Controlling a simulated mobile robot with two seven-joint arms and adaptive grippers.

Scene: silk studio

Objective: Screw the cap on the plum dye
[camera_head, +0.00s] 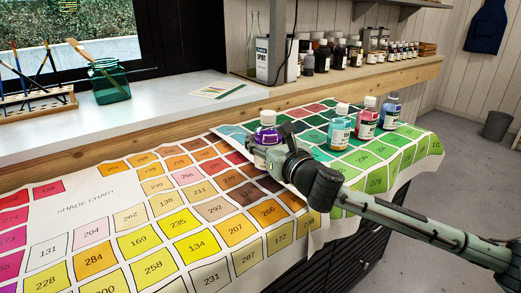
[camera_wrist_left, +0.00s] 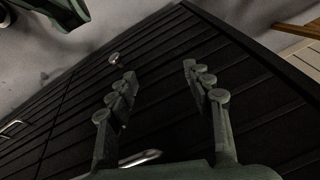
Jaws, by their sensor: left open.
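The plum dye bottle (camera_head: 265,138) stands on the shade chart in the head view, purple with a pale label. A white cap (camera_head: 268,117) shows at its top; I cannot tell whether it is screwed tight. My right gripper (camera_head: 272,152) is at the bottle's body, partly covering its lower front and right side. Whether its fingers are closed on the bottle is hidden. My left gripper (camera_wrist_left: 158,76) is open and empty in the left wrist view, in front of dark slatted panels with metal handles. It does not show in the head view.
Teal (camera_head: 339,133), pink (camera_head: 367,118) and blue (camera_head: 391,110) dye bottles stand right of the plum one on the shade chart (camera_head: 90,215). Behind are a spirit can (camera_head: 277,62), a green glass jar (camera_head: 108,82) and a row of bottles on the ledge. The chart's left part is clear.

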